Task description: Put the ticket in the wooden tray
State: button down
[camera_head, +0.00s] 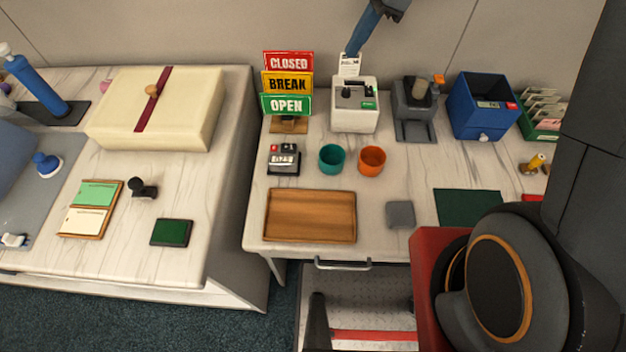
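The ticket (349,66) is a small white printed slip. It stands upright at the top of a white box-shaped machine (354,118) at the back of the right table. My gripper (351,50) appears as a blue finger with a dark grey mount, reaching down from the top edge. Its tip is at the upper edge of the ticket; whether it touches or holds the ticket cannot be told, as the fingers overlap. The wooden tray (310,233) is a flat, empty brown rectangle at the table's front left.
A teal cup (332,158), an orange cup (371,160) and a small counter (284,160) stand between machine and tray. Signs (287,83) stand left of the machine, a grey device (415,110) right. A grey square (400,214) lies beside the tray. My dark arm fills the right side.

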jog(key=s+a+f+n+g+h, duration=0.1)
jog(key=s+a+n, duration=0.3)
jog(key=s, duration=0.6)
jog(key=s+a+f+n+g+h+b, duration=0.1)
jog(key=s+a+n+g+h, duration=0.1)
jog(key=s+n, duration=0.65)
jog(key=s+a+f+n+g+h, duration=0.1)
jog(key=s+a+n, duration=0.25)
jog(key=s, duration=0.85)
jog(key=shift+d+f+p, duration=0.15)
jog(key=shift+f+p, duration=0.1)
jog(key=shift+f, duration=1.3)
jog(key=shift+d+f+p, duration=0.2)
jog(key=shift+f, duration=1.3)
jog(key=shift+d+f+p, duration=0.15)
jog(key=shift+f+p, duration=0.1)
jog(key=shift+f, duration=1.3)
jog(key=shift+f, duration=0.2)
jog(key=c, duration=2.1)
grip_release()
jog(key=shift+r, duration=0.15)
